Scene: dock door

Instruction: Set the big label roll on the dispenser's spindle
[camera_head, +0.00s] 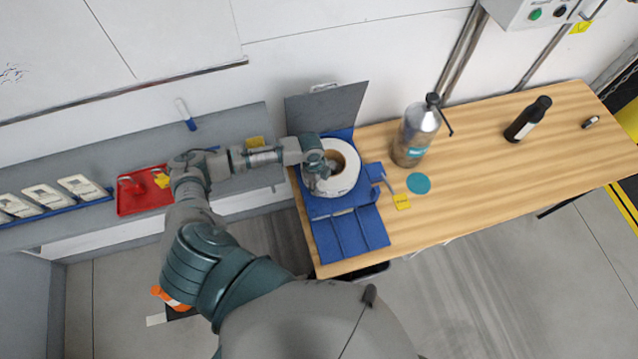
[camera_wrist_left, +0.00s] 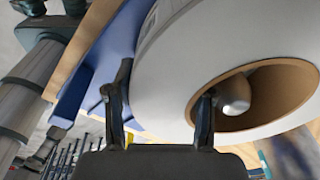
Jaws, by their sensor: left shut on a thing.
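The big label roll (camera_head: 346,183) is white with a brown core. It is at the blue dispenser (camera_head: 350,232) on the left end of the wooden bench. My left gripper (camera_head: 319,174) is shut on the roll's wall. In the left wrist view, one finger is outside the roll (camera_wrist_left: 170,62) and the other reaches into its core. A rounded metallic spindle tip (camera_wrist_left: 236,92) shows inside the core opening. The roll appears to be around the spindle, but I cannot tell how far down it sits. My right gripper is not in view.
A red tray (camera_head: 140,191) sits on the grey shelf at left. The bench's middle right is clear.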

